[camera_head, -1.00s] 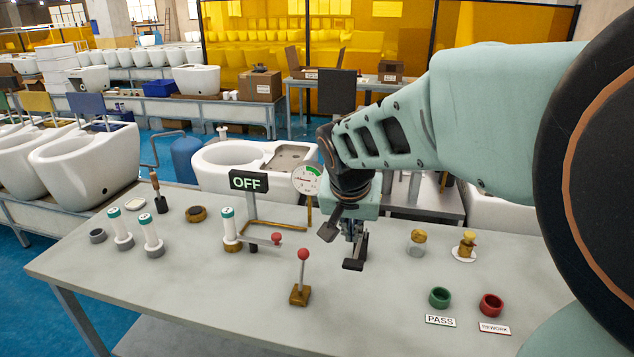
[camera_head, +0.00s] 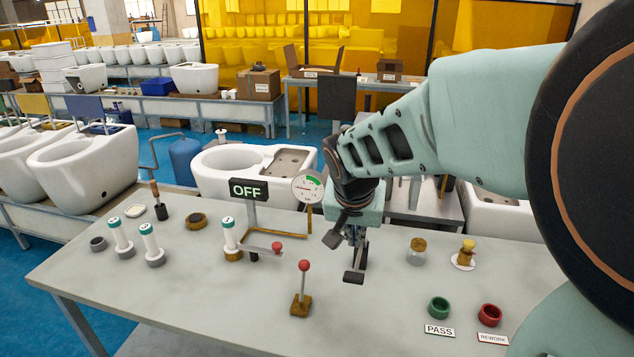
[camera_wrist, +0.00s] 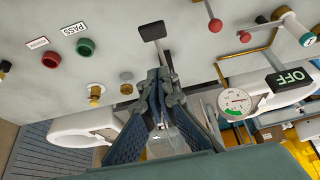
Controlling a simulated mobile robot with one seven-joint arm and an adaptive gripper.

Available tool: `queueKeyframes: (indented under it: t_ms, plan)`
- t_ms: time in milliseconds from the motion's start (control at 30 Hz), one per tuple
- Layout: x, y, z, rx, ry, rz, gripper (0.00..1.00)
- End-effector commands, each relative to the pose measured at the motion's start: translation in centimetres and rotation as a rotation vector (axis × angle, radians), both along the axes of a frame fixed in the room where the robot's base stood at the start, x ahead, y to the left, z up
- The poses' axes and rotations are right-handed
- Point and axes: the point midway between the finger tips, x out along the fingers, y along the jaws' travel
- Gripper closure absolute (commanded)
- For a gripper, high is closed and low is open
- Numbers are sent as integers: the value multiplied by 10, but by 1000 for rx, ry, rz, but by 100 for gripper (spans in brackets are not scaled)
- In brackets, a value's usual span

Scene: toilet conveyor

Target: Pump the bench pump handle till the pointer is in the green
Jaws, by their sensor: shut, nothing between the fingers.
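A black flat handle pad on a metal rod (camera_head: 354,277), which looks like the bench pump handle, stands out toward the front of the bench. It also shows in the wrist view (camera_wrist: 152,31). My gripper (camera_head: 354,236) is shut and empty, pointing down just behind the pad. In the wrist view my fingertips (camera_wrist: 161,74) meet near the far end of the rod; I cannot tell whether they touch it. The pump body is hidden by my gripper. A round white gauge (camera_head: 308,187) with a green arc stands left of my gripper; its pointer is too small to read surely.
A red-knobbed lever (camera_head: 303,290) stands front left of the pad. A horizontal red-knobbed arm (camera_head: 277,248) is near the OFF sign (camera_head: 248,189). A jar (camera_head: 417,251), a brass fitting (camera_head: 465,253), green ring (camera_head: 438,308) and red ring (camera_head: 489,315) lie right.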

Motion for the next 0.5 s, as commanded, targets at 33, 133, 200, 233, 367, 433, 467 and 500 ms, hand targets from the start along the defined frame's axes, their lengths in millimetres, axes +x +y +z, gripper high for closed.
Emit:
queueKeyframes:
  t_ms: [33,133,200,233,367,433,467,500]
  plan:
    - [3,-2,-14,-1,4,-2,100]
    - [12,-5,-34,0,4,-2,100]
    - [19,-7,-48,1,5,-3,100]
    - [22,-8,-53,0,4,-2,100]
    - [34,-12,-78,0,4,-1,100]
    - [34,-11,-89,0,3,0,100]
    - [32,-11,-93,0,2,0,100]
    - [31,-10,-97,-1,1,0,100]
